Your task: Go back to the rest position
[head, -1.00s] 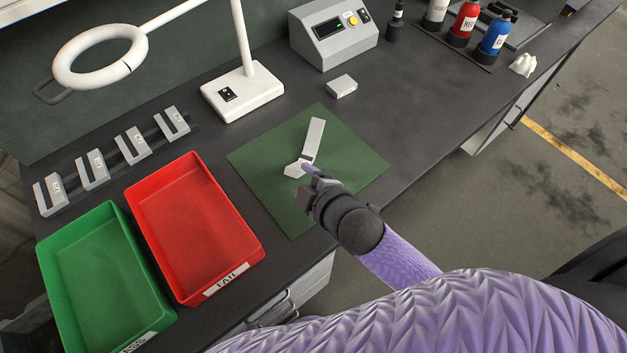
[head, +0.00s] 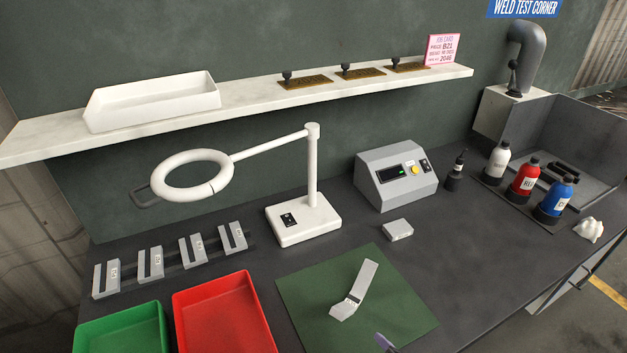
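Only a small purple and grey tip, which looks like the end of my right gripper (head: 384,343), shows at the bottom edge of the head view. It is below and right of the bent grey metal piece (head: 354,291), with a gap between them. Whether this gripper is open or shut does not show. The piece lies on the green mat (head: 300,284), its long arm pointing up and right. My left gripper is not in view.
A red tray (head: 225,318) and a green tray (head: 120,328) stand left of the mat. A white ring lamp (head: 303,221), a grey control box (head: 396,178) and a small grey block (head: 397,230) stand behind it. Bottles (head: 523,180) stand at right. A shelf (head: 240,105) runs above.

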